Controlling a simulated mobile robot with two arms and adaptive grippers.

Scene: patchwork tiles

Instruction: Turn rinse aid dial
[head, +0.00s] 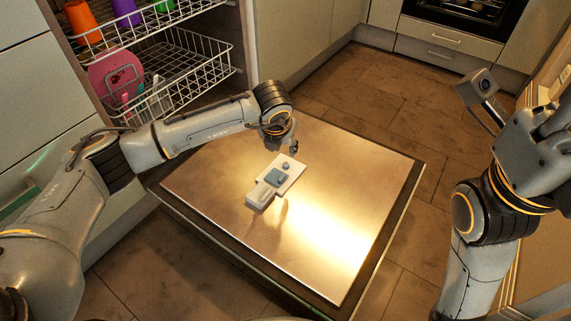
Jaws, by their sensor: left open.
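The dishwasher door (340,210) lies folded down flat, with a shiny metal inner face. A pale detergent dispenser (266,193) is set near its middle, with a blue-grey square part on it. A small round blue-grey knob, which looks like the rinse aid dial (286,166), sits at the dispenser's far end. My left gripper (292,149) is open just above and beyond the dial, pointing down. I cannot tell from this view whether it touches the dial. My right gripper (556,112) is raised at the right edge, partly cut off, well away from the dispenser.
Above the door's hinge side, white wire racks (185,75) hold a pink plate (115,75) and colourful cups (82,20). Cabinets stand on the left and behind. An oven (465,15) is at the back right. The brown tiled floor (385,85) beyond the door is clear.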

